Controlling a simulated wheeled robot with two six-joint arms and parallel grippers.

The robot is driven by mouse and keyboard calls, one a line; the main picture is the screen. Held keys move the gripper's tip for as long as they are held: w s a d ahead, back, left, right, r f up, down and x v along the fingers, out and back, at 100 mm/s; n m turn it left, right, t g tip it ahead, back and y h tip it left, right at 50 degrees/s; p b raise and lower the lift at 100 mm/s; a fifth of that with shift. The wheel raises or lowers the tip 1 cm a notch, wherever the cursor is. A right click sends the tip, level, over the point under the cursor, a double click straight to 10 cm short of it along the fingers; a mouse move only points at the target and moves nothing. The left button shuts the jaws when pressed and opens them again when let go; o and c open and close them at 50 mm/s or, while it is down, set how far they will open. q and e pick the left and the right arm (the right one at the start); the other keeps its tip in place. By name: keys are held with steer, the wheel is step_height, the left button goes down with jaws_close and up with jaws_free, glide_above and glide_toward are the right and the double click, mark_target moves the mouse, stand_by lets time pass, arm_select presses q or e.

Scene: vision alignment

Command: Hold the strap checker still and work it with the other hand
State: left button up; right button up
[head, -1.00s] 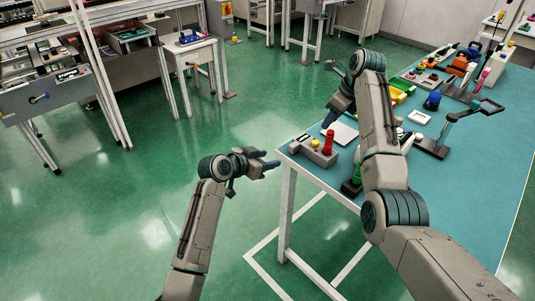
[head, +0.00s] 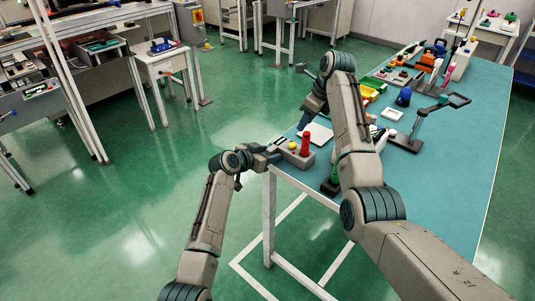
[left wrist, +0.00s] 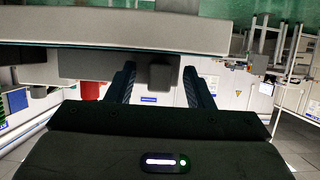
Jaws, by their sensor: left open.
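The blue-green table (head: 450,190) runs back to the right. Open green floor is at left.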

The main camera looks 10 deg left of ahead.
arm_select(q)
jaws_close()
arm_select(e)
jaws_close()
stand_by(1.7)
